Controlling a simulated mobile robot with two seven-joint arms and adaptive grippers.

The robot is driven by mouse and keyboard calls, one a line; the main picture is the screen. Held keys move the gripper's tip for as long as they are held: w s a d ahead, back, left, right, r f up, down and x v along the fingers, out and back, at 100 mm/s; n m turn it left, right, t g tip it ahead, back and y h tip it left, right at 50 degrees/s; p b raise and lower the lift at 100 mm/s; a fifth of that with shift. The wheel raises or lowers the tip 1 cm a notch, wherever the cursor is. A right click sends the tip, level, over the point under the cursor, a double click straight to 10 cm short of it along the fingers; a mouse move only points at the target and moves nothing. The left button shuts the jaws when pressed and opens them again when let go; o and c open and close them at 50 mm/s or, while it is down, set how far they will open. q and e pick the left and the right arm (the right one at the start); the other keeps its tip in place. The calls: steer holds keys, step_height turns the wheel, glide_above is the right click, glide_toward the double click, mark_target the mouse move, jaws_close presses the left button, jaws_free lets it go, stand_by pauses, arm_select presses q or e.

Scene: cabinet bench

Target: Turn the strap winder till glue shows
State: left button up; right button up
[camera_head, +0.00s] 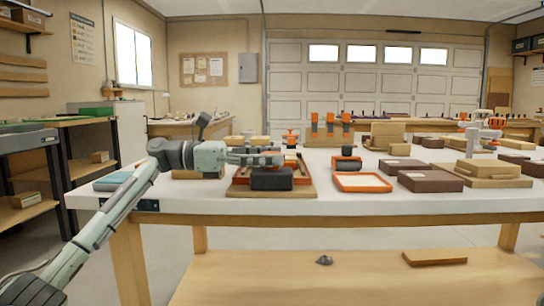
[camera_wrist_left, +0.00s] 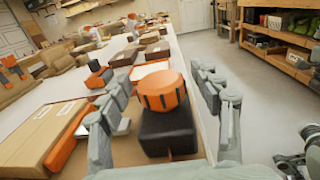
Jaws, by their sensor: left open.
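The strap winder shows in the left wrist view as a round orange ribbed knob (camera_wrist_left: 162,90) on a black block (camera_wrist_left: 168,133). In the head view the black block (camera_head: 272,180) sits at the front of an orange frame (camera_head: 302,178) on a wooden board; my gripper hides the knob there. My left gripper (camera_head: 278,159) is open, reaching in from the left just above the block. In the left wrist view its fingers (camera_wrist_left: 162,80) stand on either side of the knob, with gaps visible. I cannot make out any glue.
An orange-rimmed shallow tray (camera_head: 362,182) lies right of the winder, with a black block with an orange part (camera_head: 346,160) behind it. Brown boxes (camera_head: 430,181) fill the bench's right side. A flat cardboard box (camera_wrist_left: 38,133) lies beside the winder in the left wrist view.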

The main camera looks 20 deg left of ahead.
arm_select(q)
steer(key=v, duration=1.1)
steer(key=shift+s+a, duration=0.1)
steer(key=shift+a, duration=0.2)
stand_by(0.8)
